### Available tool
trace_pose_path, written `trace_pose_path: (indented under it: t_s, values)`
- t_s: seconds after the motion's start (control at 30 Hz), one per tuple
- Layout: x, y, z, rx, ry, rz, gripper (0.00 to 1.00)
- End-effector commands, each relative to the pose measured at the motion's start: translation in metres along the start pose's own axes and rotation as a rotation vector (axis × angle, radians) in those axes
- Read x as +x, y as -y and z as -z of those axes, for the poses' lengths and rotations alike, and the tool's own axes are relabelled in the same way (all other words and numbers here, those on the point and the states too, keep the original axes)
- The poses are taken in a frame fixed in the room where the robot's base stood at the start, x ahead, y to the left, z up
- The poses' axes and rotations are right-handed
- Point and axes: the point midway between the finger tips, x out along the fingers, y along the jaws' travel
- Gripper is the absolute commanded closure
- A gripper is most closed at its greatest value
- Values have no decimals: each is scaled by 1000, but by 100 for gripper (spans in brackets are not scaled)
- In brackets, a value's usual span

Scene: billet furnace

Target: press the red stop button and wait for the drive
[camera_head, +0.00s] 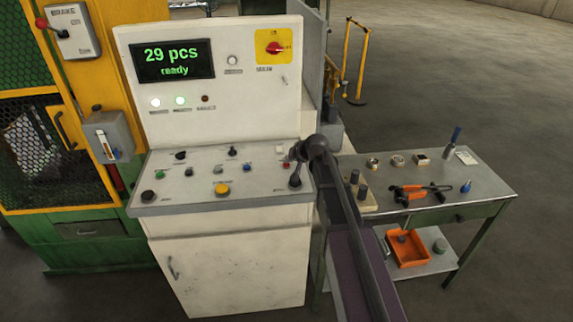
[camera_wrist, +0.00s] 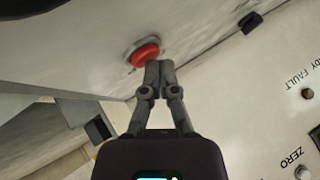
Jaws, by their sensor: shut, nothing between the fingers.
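The red stop button (camera_wrist: 143,52) sits in a grey collar on the console and shows clearly in the wrist view. My gripper (camera_wrist: 159,66) is shut and empty, with its fingertips at the button's lower right edge in that view. I cannot tell whether they touch it. In the head view a small red spot (camera_head: 286,165) at the right end of the sloping panel appears to be the button, close to my dark arm. The fingertips are hard to make out there. The display (camera_head: 173,60) reads "29 pcs ready".
The sloping panel carries other controls, including a yellow button (camera_head: 222,189) and a blue button (camera_head: 247,168). A metal side table (camera_head: 430,205) with tools stands at the right. Open floor lies beyond it.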

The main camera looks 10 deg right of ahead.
Motion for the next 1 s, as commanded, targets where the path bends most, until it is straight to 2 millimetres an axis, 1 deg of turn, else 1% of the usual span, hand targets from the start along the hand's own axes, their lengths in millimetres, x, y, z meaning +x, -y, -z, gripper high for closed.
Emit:
trace_pose_path:
  t_s: [0.57,1.0]
  values:
    - [2,-1,-1,0,1,0,100]
    - [-9,7,6,0,1,0,100]
